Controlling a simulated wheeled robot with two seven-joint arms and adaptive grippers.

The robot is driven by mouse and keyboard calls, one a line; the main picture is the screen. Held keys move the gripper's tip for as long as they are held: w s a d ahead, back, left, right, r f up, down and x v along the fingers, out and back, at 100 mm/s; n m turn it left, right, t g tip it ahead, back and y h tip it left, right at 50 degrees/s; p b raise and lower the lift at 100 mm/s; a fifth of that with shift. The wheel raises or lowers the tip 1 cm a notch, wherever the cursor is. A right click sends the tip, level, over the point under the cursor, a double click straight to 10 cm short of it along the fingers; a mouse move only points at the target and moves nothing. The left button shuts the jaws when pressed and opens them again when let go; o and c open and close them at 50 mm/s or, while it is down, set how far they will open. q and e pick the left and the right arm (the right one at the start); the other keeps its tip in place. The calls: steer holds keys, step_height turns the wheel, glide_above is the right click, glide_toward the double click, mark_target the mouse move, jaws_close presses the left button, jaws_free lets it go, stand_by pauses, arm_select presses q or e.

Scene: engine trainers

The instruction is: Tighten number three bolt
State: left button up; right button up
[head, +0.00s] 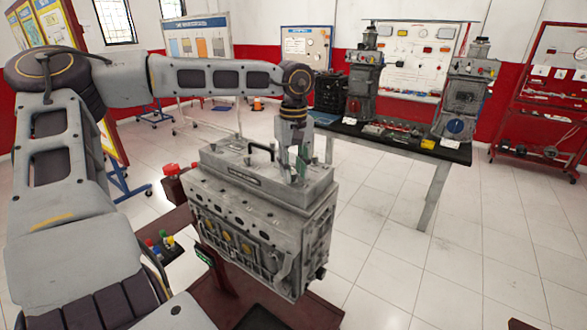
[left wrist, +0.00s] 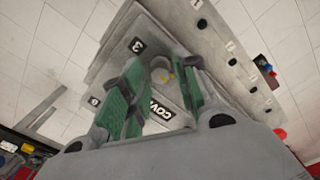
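The grey engine block (head: 262,225) stands on a dark red stand in the middle of the head view. Its top cover (head: 240,170) has a black handle. My left gripper (head: 303,172) points down over the right end of the cover. In the left wrist view, its two green-padded fingers (left wrist: 163,68) are apart. A small grey rounded bolt (left wrist: 159,74), with a yellow spot beside it, shows between the fingertips; contact is unclear. A number 3 label (left wrist: 137,45) lies beside it, and a partly hidden COVER label (left wrist: 163,106) is below. My right gripper is out of view.
A black-topped table (head: 400,140) with engine models and tools stands behind on the right. Small bottles with coloured caps (head: 162,243) stand left of the engine. White display boards stand along the red and white wall.

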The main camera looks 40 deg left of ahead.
arm_select(q)
steer(key=shift+o, duration=0.2)
step_height(320, 180, up, 12)
stand_by(0.9)
stand_by(0.6)
step_height(320, 180, up, 9)
steer(key=p, duration=0.9)
glide_above(294, 173)
steer(key=shift+a, duration=0.15)
steer(key=shift+r+p, duration=0.45)
steer(key=shift+p, duration=0.15)
steer(key=shift+f, duration=0.1)
